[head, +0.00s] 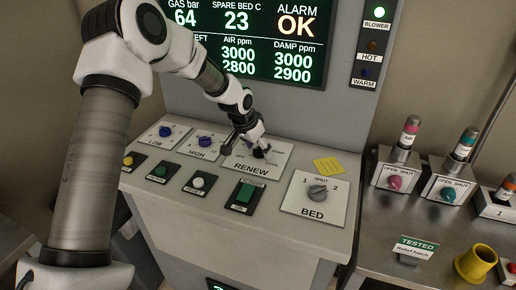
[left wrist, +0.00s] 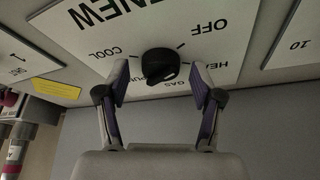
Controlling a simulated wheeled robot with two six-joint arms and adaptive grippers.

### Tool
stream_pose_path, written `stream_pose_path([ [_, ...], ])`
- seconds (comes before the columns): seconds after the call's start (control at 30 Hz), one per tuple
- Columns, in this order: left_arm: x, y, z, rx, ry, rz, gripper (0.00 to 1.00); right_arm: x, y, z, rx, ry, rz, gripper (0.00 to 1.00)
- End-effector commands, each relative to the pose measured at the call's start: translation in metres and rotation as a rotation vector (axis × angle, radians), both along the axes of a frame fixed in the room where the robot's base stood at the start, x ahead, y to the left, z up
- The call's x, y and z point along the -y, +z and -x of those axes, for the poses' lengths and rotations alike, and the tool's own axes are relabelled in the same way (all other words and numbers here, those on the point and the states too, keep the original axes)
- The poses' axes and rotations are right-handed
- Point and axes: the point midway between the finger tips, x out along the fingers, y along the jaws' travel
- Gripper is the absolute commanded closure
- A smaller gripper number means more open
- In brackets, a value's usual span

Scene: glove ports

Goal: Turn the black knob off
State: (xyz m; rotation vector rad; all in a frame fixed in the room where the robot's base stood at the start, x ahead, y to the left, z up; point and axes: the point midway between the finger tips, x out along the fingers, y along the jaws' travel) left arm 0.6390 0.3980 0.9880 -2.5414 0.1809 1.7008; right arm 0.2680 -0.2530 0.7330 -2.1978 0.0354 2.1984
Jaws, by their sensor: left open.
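The black knob (left wrist: 158,64) sits on a white plate marked RENEW (left wrist: 85,35), with labels OFF, COOL and what looks like HEAT and GAS PURGE around it. The text is upside down in the left wrist view. The knob's grip looks angled toward the lower part of that view; I cannot tell exactly which label it points at. My left gripper (left wrist: 160,82) is open, with one finger on each side of the knob and small gaps showing. In the head view the left gripper (head: 255,146) reaches down over the knob (head: 261,153) and partly covers it. My right gripper is out of view.
Blue LOW (head: 166,131) and HIGH (head: 204,142) knobs stand left of RENEW. Several push buttons line the front, including a green one (head: 245,193). A yellow note (head: 328,166) and the grey BED knob (head: 317,191) lie right. A display (head: 250,38) stands behind.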

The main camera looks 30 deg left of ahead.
Motion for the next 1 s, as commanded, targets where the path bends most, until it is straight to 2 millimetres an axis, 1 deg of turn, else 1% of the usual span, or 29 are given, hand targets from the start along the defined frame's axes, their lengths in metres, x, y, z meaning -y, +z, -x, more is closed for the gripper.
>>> stream_pose_path([
  [0.17, -0.002, 0.029, 0.010, 0.005, 0.000, 0.002, 0.34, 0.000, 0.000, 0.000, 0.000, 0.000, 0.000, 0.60],
  [0.3, -0.003, 0.064, 0.024, 0.005, 0.000, 0.002, 0.34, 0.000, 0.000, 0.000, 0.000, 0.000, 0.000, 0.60],
  [0.4, -0.004, 0.085, 0.033, 0.002, 0.000, 0.001, 0.34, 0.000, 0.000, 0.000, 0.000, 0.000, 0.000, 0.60],
  [0.5, -0.005, 0.100, 0.039, 0.001, 0.000, 0.000, 0.34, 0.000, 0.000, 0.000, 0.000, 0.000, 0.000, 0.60],
  [0.63, -0.006, 0.107, 0.042, -0.002, -0.001, -0.001, 0.34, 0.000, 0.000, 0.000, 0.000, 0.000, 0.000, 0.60],
  [1.0, -0.006, 0.107, 0.042, -0.002, -0.001, -0.001, 0.34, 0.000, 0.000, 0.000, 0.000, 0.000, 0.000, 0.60],
])
